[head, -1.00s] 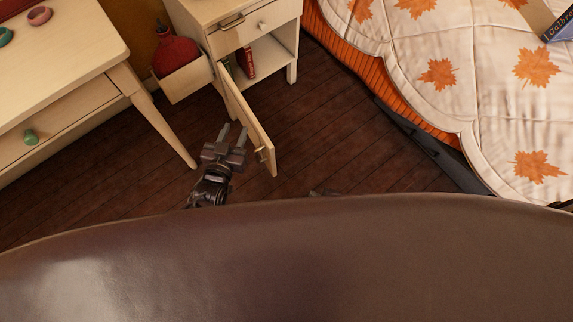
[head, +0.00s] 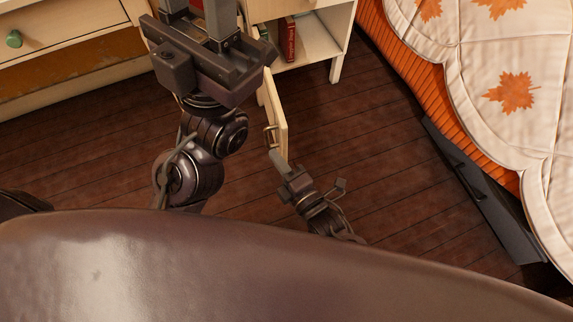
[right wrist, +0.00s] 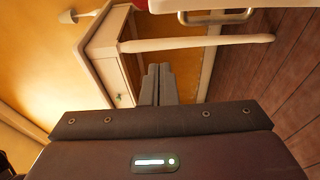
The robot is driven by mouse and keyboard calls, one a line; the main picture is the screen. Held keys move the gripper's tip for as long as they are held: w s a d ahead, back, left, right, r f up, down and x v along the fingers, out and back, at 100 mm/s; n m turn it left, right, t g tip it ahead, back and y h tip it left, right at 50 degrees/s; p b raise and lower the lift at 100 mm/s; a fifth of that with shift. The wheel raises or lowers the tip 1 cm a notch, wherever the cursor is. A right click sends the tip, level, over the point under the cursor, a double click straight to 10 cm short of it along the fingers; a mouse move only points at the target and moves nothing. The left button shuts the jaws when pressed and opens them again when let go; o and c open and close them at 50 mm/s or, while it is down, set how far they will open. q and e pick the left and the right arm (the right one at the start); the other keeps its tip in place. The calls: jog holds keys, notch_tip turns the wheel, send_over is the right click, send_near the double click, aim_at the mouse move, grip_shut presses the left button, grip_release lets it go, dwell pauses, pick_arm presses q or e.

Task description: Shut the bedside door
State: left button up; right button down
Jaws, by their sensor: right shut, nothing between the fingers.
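The bedside cabinet (head: 318,42) stands at the top of the head view. Its narrow door (head: 277,115) hangs open towards me, seen nearly edge-on, with a metal handle (head: 268,138) on its left face. My right gripper (head: 279,158) is shut and empty, its fingertips at the door's free end by the handle; I cannot tell if they touch. In the right wrist view its shut fingers (right wrist: 158,75) lie below a metal handle (right wrist: 215,17). My left gripper (head: 194,14) is open, large and close to the camera, its fingertips cut off by the top edge. It hides part of the cabinet.
A red book (head: 289,40) stands inside the cabinet. The desk (head: 70,30) with a green knob (head: 14,39) is at upper left. The bed (head: 475,85) and a dark rail (head: 480,190) are on the right. The wooden floor (head: 380,150) between door and bed is clear.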

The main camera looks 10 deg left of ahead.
aim_at(282, 138)
jog(key=w+b, duration=0.1)
jog(key=w, duration=0.3)
jog(key=w+a+b, duration=0.1)
jog(key=w, duration=0.1)
jog(key=shift+w+b, duration=0.1)
jog(key=shift+b, duration=0.25)
jog(key=shift+d, duration=0.2)
